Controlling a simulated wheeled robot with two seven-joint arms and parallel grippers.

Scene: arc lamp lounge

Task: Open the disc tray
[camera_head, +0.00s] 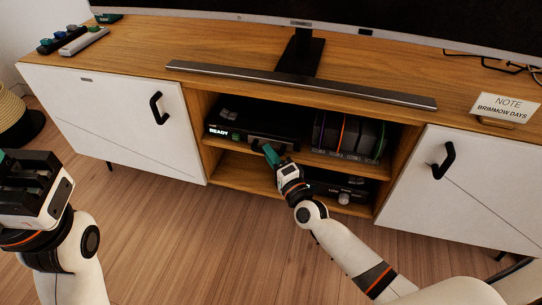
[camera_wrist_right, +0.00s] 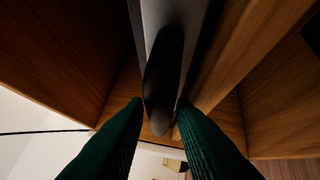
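The black disc player (camera_head: 262,117) sits on the upper shelf of the cabinet's open middle bay, with "READY" lit on its front. A grey piece (camera_head: 262,140), perhaps the disc tray's front, shows low at the player's middle. My right gripper (camera_head: 270,153) is right at it. In the right wrist view, its two green fingers (camera_wrist_right: 160,108) stand apart on either side of a dark rounded tab (camera_wrist_right: 164,75) on a grey panel (camera_wrist_right: 172,14). Whether both fingers press the tab is unclear. My left gripper (camera_head: 22,172) is off at the left edge, away from the cabinet; its finger gap is unclear.
Upright cases (camera_head: 348,135) stand right of the player. The lower shelf holds dark devices (camera_head: 343,188). White doors with black handles (camera_head: 158,108) flank the bay. A soundbar (camera_head: 300,84) lies along the cabinet top, below the television. The wooden floor in front is clear.

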